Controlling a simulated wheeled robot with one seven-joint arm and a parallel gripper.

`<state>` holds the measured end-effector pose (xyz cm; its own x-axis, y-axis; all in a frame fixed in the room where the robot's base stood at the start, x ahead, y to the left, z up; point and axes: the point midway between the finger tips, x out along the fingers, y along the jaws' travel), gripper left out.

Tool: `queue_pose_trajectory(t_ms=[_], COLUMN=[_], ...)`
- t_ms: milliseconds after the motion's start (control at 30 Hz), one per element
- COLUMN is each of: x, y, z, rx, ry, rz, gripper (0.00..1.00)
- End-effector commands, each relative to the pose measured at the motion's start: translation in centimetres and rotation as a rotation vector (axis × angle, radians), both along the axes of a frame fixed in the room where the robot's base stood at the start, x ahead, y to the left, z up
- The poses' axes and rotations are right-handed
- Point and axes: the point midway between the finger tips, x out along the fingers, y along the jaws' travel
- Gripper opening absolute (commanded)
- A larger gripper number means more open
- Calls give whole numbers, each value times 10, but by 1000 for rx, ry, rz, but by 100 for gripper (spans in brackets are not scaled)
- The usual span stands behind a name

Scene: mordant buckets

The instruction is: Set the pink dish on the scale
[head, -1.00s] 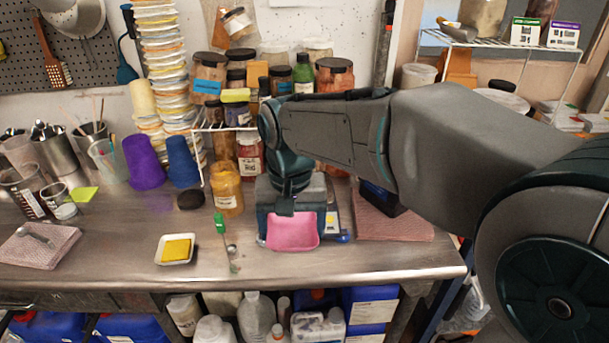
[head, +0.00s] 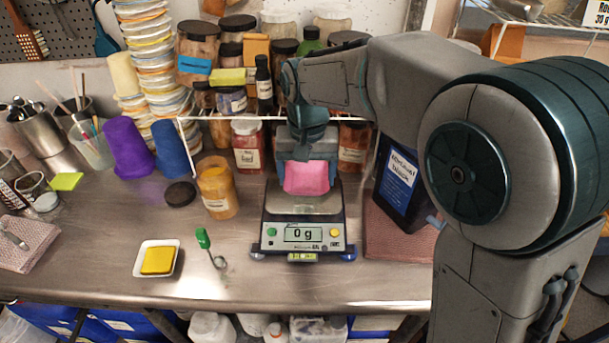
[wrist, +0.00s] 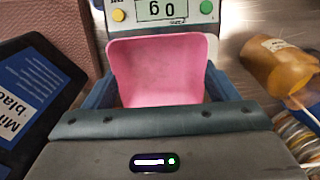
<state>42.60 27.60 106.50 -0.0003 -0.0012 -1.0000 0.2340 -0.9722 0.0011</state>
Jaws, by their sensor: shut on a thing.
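The pink dish (head: 307,177) is held in my gripper (head: 307,170), over the back part of the scale's pan. The dish also shows in the wrist view (wrist: 160,70), with a finger on each side of it. The scale (head: 302,234) stands on the metal table, and its display reads 0 g. A bare strip of the steel pan shows in front of the dish. The dish looks apart from the pan, though its underside is hidden.
A jar of orange-yellow powder (head: 217,188) stands left of the scale. A dark labelled container (head: 401,190) stands close on its right. A green-handled tool (head: 204,240) and a white dish with a yellow block (head: 157,259) lie front left. Jars line the back.

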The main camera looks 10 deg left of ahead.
Motion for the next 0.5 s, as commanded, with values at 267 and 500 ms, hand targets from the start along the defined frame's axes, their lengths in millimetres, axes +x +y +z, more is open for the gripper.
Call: queue_pose_trajectory(t_ms=[267, 500], x=[45, 58], y=[16, 21], z=[-28, -39], rx=[-1, -1], ry=[2, 0], rz=[-2, -1], gripper=[59, 59])
